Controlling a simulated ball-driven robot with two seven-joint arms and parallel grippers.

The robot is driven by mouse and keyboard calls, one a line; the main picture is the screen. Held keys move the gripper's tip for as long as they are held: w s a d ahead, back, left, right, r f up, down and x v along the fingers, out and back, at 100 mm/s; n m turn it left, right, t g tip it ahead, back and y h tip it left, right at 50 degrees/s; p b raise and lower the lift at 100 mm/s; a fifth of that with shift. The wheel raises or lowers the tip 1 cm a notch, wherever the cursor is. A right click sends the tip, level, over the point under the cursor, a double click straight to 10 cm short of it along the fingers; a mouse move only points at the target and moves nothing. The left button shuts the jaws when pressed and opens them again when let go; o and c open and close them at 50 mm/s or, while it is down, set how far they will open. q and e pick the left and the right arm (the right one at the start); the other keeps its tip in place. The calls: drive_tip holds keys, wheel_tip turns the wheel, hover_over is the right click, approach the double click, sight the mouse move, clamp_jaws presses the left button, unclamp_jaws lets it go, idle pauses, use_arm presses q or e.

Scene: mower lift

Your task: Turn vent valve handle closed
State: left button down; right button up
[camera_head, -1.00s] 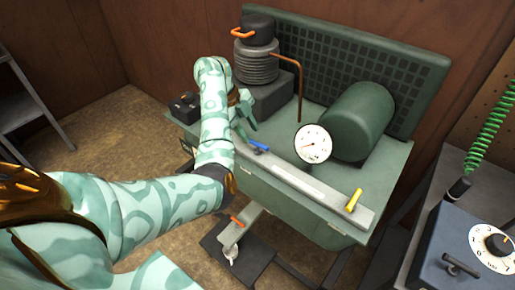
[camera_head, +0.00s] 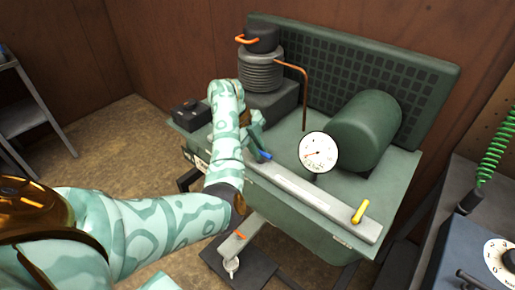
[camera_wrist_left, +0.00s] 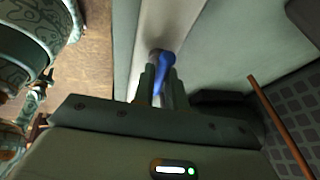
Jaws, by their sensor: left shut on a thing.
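A blue handle (camera_head: 266,156) sits toward the left of the pale grey manifold bar (camera_head: 310,193) along the green machine's front edge. A yellow handle (camera_head: 361,212) stands at the bar's right end. No readable label shows which is the vent valve. My left gripper (camera_head: 260,149) is at the blue handle, its fingers shut on it. In the left wrist view the blue handle (camera_wrist_left: 166,62) shows between and just beyond the fingertips (camera_wrist_left: 162,80); its lower part is partly hidden by them. My right gripper is not in view.
A round white gauge (camera_head: 318,152) stands behind the bar, beside a green tank (camera_head: 363,130). A ribbed cylinder (camera_head: 261,70) with a copper pipe (camera_head: 304,95) stands at the back. A bench (camera_head: 450,190) is at right.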

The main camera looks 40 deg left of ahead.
use_arm(q)
drive_tip(key=shift+w+r+m+p, duration=0.15)
drive_tip(key=shift+m+p, duration=0.25)
drive_tip(key=shift+m, duration=0.2)
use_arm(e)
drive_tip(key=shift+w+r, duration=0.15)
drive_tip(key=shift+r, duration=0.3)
use_arm(q)
drive_tip(key=c, duration=1.5)
unclamp_jaws()
drive_tip(key=shift+o, duration=0.2)
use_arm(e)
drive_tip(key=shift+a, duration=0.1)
